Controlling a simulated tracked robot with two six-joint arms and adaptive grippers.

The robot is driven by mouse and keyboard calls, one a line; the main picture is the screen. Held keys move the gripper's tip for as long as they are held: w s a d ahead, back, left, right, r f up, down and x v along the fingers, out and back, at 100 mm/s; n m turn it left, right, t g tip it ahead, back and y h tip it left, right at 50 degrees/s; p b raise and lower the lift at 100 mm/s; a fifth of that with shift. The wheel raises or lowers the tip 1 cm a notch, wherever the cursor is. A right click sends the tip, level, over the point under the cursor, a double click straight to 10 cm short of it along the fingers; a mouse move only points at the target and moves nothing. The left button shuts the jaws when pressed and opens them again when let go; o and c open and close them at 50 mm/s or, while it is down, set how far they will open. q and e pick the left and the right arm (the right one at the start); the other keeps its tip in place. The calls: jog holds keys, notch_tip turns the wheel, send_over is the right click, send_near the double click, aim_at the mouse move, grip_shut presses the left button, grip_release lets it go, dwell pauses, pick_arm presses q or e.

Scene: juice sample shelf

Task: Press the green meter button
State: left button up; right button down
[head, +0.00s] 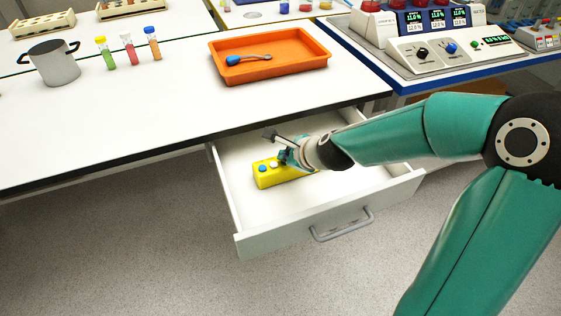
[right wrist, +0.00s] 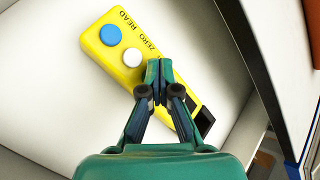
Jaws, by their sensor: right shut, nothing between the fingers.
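A yellow meter box (head: 264,176) lies in the open drawer, and it also shows in the right wrist view (right wrist: 107,58). It has a blue button (right wrist: 110,35) beside the word READ and a white button (right wrist: 132,57) beside the word ZERO. No green button shows on it; my gripper hides part of its top. My right gripper (head: 284,157) is shut and empty over the box. In the right wrist view its fingertips (right wrist: 159,70) are just past the white button, over the lettering. I cannot tell whether they touch the box. My left gripper is not in view.
The white drawer (head: 284,228) is pulled out below the table edge, with low walls around the box. An orange tray (head: 290,72) with a spoon, several capped tubes and a grey pot (head: 54,66) stand on the table. A console (head: 440,50) with knobs is at right.

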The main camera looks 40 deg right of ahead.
jog(key=shift+r+p, duration=0.8)
notch_tip(320, 180, up, 5)
jog(key=p, duration=0.5)
jog(key=shift+s, duration=0.1)
dwell(0.3)
